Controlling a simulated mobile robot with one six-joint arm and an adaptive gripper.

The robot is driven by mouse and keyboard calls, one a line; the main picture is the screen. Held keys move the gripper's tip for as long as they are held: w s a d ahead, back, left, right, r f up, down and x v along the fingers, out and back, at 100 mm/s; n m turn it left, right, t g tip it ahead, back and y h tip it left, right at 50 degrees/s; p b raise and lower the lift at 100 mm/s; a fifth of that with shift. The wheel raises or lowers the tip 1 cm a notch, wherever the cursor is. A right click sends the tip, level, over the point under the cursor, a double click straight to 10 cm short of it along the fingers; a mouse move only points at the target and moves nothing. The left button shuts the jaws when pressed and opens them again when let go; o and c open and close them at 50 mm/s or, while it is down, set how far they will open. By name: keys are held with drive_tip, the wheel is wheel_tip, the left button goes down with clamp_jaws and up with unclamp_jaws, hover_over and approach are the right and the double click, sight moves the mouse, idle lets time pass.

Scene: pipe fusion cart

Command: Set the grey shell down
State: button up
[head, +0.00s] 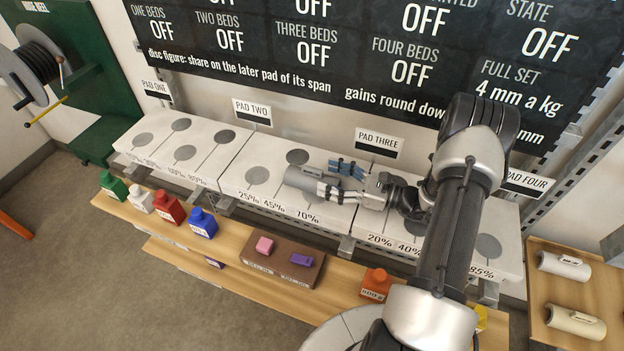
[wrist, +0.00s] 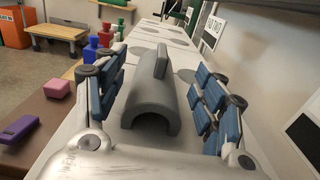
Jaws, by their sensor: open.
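My gripper (head: 335,178) is open, with blue-padded fingers on either side of the shell. The wrist view shows a gap between each finger and the shell, the fingers spread wide (wrist: 157,95). The shell's far end is hidden in the wrist view.
Green, white, red and blue weights (head: 168,207) stand on the wooden shelf in front. A brown block (head: 272,262) there carries a pink and a purple piece. An orange weight (head: 377,283) is further right. Two cream shells (head: 575,322) lie on the right-hand board. Pad signs (head: 252,111) stand behind the blocks.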

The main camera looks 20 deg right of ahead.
sight(302, 169)
drive_tip(key=x, duration=0.5)
drive_tip(key=shift+w+a+b, duration=0.25)
drive_tip(key=shift+a+b, duration=0.05)
drive_tip(key=shift+b, duration=0.1)
drive_tip(key=c, duration=1.1)
drive_tip(key=shift+r, duration=0.15)
